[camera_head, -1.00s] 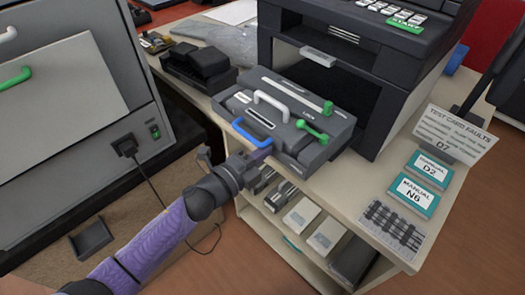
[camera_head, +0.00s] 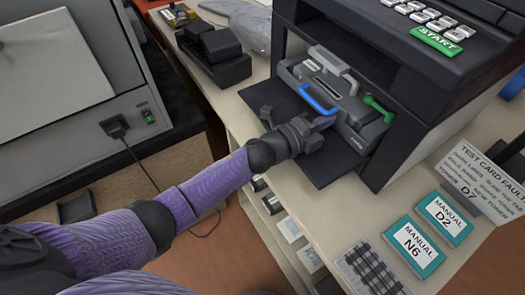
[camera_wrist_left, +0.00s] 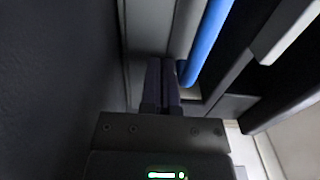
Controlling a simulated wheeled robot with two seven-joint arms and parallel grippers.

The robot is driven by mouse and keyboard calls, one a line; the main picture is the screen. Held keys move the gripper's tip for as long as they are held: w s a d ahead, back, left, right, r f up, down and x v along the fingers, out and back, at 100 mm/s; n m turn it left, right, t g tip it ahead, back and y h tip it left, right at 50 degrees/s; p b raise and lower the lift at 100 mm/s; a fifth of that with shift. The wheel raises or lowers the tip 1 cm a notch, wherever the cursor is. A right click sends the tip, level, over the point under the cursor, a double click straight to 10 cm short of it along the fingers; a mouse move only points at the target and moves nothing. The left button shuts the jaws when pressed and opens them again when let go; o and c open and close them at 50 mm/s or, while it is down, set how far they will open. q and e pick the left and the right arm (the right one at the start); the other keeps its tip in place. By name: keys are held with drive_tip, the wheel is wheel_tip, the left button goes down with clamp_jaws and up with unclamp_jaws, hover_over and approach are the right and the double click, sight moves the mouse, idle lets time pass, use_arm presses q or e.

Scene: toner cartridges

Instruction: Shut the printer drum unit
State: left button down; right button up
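The grey printer drum unit (camera_head: 352,103) sits largely inside the front opening of the dark printer (camera_head: 440,80), with its front part showing. It carries a blue handle (camera_head: 318,99), a pale handle (camera_head: 328,62) and a green lever (camera_head: 379,109). My left gripper (camera_head: 325,123) is at the unit's front face, just below the blue handle. In the left wrist view its fingers (camera_wrist_left: 163,80) are together, with the blue handle (camera_wrist_left: 208,42) beside them, not between them. Whether the fingertips touch the unit is hard to tell. My right gripper is not in view.
A dark flat flap (camera_head: 335,165) lies in front of the printer opening, under my left gripper. A black device (camera_head: 213,50) stands to the left on the counter.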

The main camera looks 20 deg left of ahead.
sight(351, 106)
use_arm(q)
drive_tip(key=b+x, duration=0.3)
drive_tip(key=x, duration=0.4)
drive_tip(key=shift+f, duration=0.1)
drive_tip(key=shift+r, duration=0.2)
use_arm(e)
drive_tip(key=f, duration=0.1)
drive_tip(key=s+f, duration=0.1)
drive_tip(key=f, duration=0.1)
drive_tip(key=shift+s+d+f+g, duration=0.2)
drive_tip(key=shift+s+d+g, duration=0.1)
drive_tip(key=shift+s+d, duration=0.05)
use_arm(q)
drive_tip(key=shift+r, duration=0.15)
drive_tip(key=shift+w, duration=0.1)
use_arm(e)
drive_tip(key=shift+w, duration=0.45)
use_arm(q)
drive_tip(key=shift+r, duration=0.1)
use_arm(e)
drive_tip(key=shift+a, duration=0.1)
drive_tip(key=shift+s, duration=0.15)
